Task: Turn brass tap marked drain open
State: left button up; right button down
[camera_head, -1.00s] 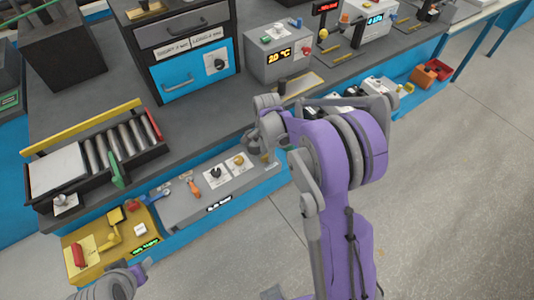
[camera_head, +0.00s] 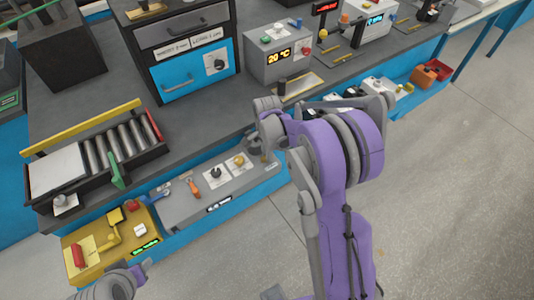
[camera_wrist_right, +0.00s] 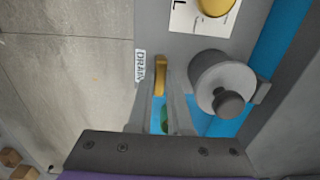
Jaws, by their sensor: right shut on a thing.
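The brass tap (camera_wrist_right: 160,76) shows end-on in the right wrist view as a narrow yellow-gold handle. A white label reading DRAIN (camera_wrist_right: 140,67) sits just left of it on the grey panel. My right gripper (camera_wrist_right: 161,84) has one finger on each side of the handle and is shut on it. In the head view my right gripper (camera_head: 257,147) is at the right end of the grey panel (camera_head: 190,207), and hides the tap there. My left gripper (camera_head: 142,270) is partly in view at the bottom left; its fingers are unclear.
A grey round knob (camera_wrist_right: 222,84) stands close to the right of my right fingers. A yellow knob (camera_wrist_right: 215,5) on a white plate is above. A yellow control box (camera_head: 110,240) and a roller tray (camera_head: 100,150) lie to the left.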

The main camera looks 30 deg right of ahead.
pick_arm(q)
jog(key=shift+f, duration=0.15)
pick_arm(e)
jog(key=n+b, duration=0.2)
jog(key=n, duration=0.1)
jog(key=shift+f+n, duration=0.1)
jog(key=shift+n, duration=0.2)
jog(key=n+b, duration=0.1)
jog(key=n, duration=0.3)
jog(key=shift+n+b, duration=0.3)
jog(key=shift+b, duration=0.05)
jog(key=n+b, duration=0.1)
jog(key=n, duration=0.3)
pick_arm(q)
notch_tip(320, 180, down, 7)
jog(key=s+b, duration=0.1)
jog(key=s, duration=0.1)
pick_arm(e)
jog(key=n, duration=0.5)
jog(key=shift+n, duration=0.3)
pick_arm(q)
jog(key=shift+f, duration=0.1)
pick_arm(e)
jog(key=c, duration=0.8)
grip_release()
jog(key=shift+c, duration=0.2)
